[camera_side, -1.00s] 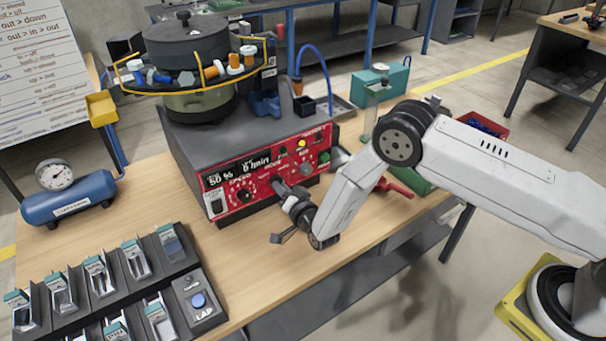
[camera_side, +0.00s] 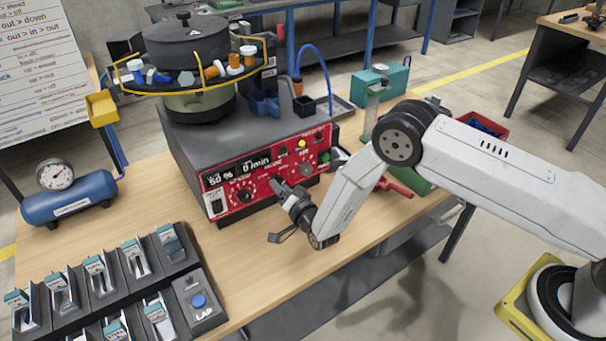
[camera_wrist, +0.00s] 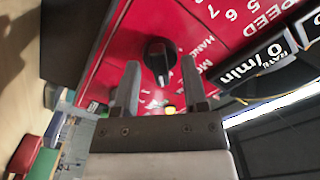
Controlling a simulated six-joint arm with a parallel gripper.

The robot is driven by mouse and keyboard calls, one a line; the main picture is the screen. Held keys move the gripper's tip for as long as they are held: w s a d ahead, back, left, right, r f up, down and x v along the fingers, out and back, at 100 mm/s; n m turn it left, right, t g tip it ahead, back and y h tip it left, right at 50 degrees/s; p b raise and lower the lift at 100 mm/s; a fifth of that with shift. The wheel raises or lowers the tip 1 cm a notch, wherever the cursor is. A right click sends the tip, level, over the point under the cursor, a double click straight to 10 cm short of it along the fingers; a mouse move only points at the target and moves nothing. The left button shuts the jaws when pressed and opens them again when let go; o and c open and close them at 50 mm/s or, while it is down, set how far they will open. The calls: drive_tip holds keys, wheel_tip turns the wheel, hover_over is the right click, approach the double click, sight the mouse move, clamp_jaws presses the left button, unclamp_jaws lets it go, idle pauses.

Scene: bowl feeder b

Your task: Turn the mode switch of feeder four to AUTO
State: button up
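The feeder's red control panel (camera_side: 262,172) faces the front of the bench. My gripper (camera_wrist: 160,78) is open, one finger on each side of the switch in the picture. Whether either finger touches it, I cannot tell. In the side view my gripper (camera_side: 279,187) is at the panel front and hides the switch. The switch's pointer direction and the AUTO mark are not readable.
A speed dial (camera_side: 243,196) sits left of my gripper on the panel. The feeder bowl (camera_side: 195,100) with loose parts stands on top. A blue air tank (camera_side: 70,197) and a sorting rack (camera_side: 100,290) are at left. The bench front (camera_side: 260,265) is clear.

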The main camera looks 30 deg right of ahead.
drive_tip(key=shift+s, duration=0.1)
drive_tip(key=s, duration=0.7)
drive_tip(key=shift+s, duration=0.3)
idle(0.5)
drive_tip(key=s+d+r+n+g, duration=0.3)
drive_tip(key=d+r+n+g, duration=0.2)
drive_tip(key=d+r+g, duration=0.3)
drive_tip(key=s+d+r+n+g, duration=0.2)
drive_tip(key=s+d+r+g, duration=0.1)
drive_tip(key=s, duration=0.7)
drive_tip(key=s+d+r+n+g, duration=0.2)
drive_tip(key=s+d+r+g, duration=0.2)
drive_tip(key=s, duration=0.5)
drive_tip(key=shift+s+r, duration=0.15)
drive_tip(key=shift+s, duration=0.2)
